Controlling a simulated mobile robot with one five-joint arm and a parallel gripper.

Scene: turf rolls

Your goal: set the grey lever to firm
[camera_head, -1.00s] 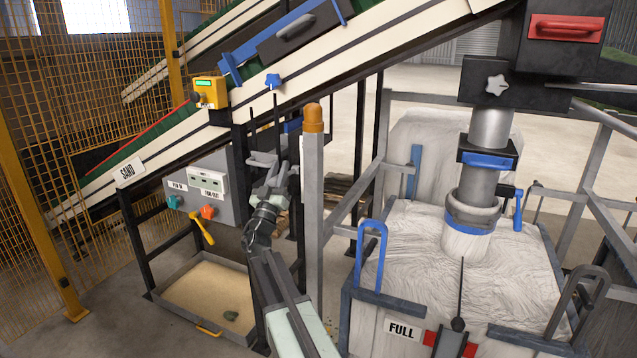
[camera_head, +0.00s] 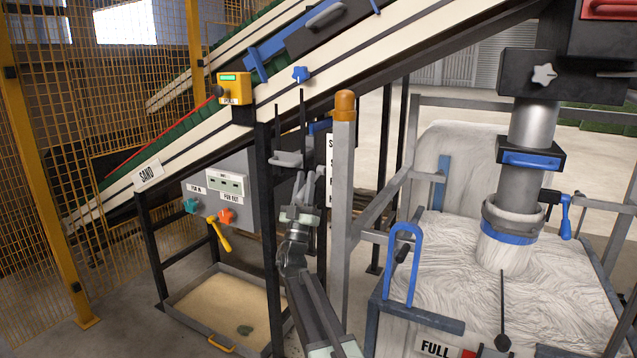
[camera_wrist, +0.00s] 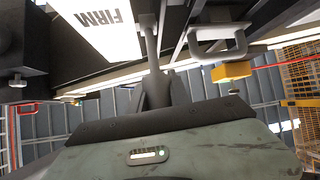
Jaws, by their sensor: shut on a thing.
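My gripper (camera_head: 300,205) is raised beside the dark frame under the conveyor, left of the orange-capped post. In the wrist view its dark fingers (camera_wrist: 160,88) are closed around the lower end of the grey lever (camera_wrist: 150,48). The lever runs up the picture from the fingers, next to a white plate (camera_wrist: 98,25) reading FIRM. In the head view the white plate (camera_head: 330,165) is partly hidden by the post, and I cannot make out the lever apart from the fingers there.
The orange-capped post (camera_head: 343,170) stands close to the right of my arm. A grey bracket handle (camera_head: 288,160) is just above and left of the gripper. A sand tray (camera_head: 185,318) lies low at left. A white bulk bag (camera_head: 470,250) stands in a frame at right.

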